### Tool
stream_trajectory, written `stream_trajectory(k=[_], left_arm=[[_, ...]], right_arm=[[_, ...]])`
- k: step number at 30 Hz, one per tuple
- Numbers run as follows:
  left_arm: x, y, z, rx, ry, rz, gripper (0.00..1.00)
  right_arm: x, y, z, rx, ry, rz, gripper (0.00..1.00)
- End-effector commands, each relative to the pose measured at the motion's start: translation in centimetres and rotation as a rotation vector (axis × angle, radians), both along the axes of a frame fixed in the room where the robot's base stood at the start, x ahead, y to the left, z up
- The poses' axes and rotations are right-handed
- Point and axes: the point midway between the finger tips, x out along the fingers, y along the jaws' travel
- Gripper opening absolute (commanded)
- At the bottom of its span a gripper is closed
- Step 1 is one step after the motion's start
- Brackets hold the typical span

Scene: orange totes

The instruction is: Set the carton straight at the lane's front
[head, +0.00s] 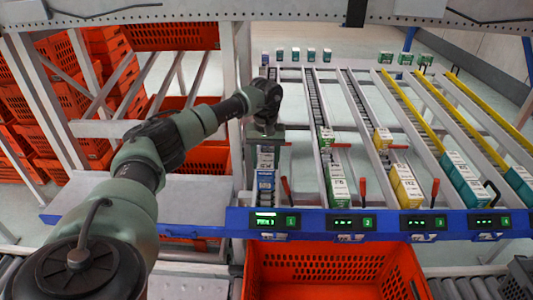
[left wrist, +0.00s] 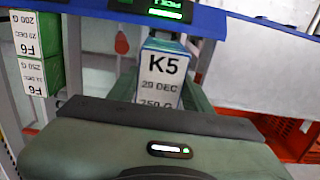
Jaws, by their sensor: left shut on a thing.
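The carton (left wrist: 162,75) has a white label reading K5, 29 DEC, and blue edges. In the left wrist view it stands between my left gripper's fingers, below the lit lane display. My left gripper (head: 266,146) reaches down over the leftmost lane in the head view and is shut on the carton. In that view a blue and white carton face (head: 266,183) shows just behind the lane's blue front rail (head: 240,219). The gripper body hides the carton's lower label in the wrist view. My right gripper is not in view.
Lane 2 holds green cartons with white labels (head: 338,185). Yellow cartons (head: 405,187) and teal cartons (head: 463,180) stand in lanes farther right. Red levers (head: 286,190) stand between lanes. An orange tote (head: 335,263) sits below the front rail.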

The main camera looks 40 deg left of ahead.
Motion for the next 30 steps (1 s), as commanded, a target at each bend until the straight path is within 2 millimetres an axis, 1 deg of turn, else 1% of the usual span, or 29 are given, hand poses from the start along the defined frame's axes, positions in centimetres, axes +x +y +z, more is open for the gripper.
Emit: stream_trajectory(k=[5,8,19,24,30], left_arm=[[0.0,0.0,-0.7,-0.001,-0.001,-0.011,0.0],[0.0,0.0,-1.5,-0.001,-0.001,-0.01,0.0],[-0.1,0.0,-5.8,0.0,0.0,-0.008,0.0],[0.0,0.0,-7.2,0.0,-0.001,-0.008,0.0],[0.0,0.0,-7.8,0.0,-0.001,-0.008,0.0]], right_arm=[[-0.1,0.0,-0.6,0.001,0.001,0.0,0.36],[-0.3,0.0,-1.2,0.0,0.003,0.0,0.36],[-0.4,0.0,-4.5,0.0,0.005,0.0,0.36],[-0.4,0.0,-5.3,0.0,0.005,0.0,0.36],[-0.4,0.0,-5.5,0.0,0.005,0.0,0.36]])
